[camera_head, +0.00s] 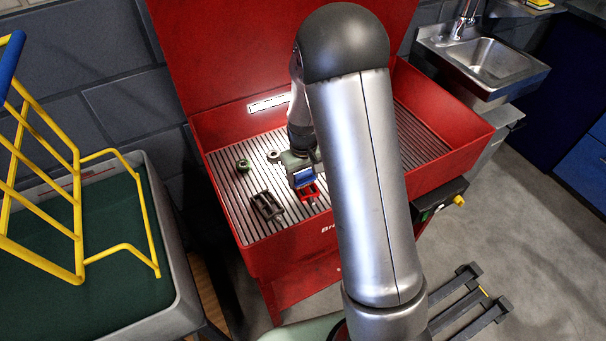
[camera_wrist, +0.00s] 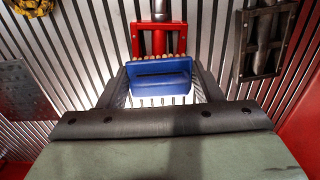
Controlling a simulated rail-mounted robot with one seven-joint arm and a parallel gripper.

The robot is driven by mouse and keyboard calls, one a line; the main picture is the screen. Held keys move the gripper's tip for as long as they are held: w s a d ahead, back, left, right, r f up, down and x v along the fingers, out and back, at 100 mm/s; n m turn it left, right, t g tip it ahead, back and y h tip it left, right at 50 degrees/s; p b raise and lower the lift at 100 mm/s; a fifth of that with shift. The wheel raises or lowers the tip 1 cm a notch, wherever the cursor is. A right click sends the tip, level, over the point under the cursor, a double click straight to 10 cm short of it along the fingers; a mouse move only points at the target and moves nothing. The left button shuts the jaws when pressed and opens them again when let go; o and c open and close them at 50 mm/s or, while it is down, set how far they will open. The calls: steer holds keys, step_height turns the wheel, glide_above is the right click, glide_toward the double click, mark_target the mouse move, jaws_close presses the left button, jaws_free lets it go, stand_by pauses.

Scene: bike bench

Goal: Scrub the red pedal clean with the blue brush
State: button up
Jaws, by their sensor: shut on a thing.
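The blue brush (camera_wrist: 160,84) is held between the fingers of my gripper (camera_wrist: 162,92), its tan bristles facing the red pedal. In the head view the brush (camera_head: 304,178) shows under my gripper (camera_head: 299,170). The red pedal (camera_wrist: 138,38) lies on the slatted floor of the red wash basin, directly ahead of the brush in the wrist view; its near part is hidden by the brush. I cannot tell if the bristles touch it. In the head view the red pedal (camera_head: 311,191) shows partly, beside the brush.
A dark pedal (camera_head: 266,205) lies left of the red one; a dark pedal shows at right in the wrist view (camera_wrist: 264,42). The red basin wall (camera_head: 440,178) bounds the slatted floor.

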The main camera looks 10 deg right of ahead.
mark_target(309, 192)
steer(key=shift+s+d, duration=0.25)
steer(key=shift+s, duration=0.65)
steer(key=shift+s+d, duration=0.2)
steer(key=shift+s, duration=0.65)
steer(key=shift+w, duration=0.1)
steer(key=shift+w+a, duration=0.25)
steer(key=shift+w, duration=0.7)
steer(key=shift+w+a, duration=0.25)
steer(key=shift+w, duration=0.7)
steer(key=shift+s, duration=0.1)
steer(key=shift+s+d+b, duration=0.25)
steer(key=shift+s+b, duration=0.05)
steer(key=shift+s, duration=0.65)
steer(key=shift+s+d+b, duration=0.25)
steer(key=shift+s, duration=0.7)
steer(key=shift+w+a, duration=0.25)
steer(key=shift+w, duration=0.75)
steer(key=shift+w+a, duration=0.25)
steer(key=shift+w, duration=0.7)
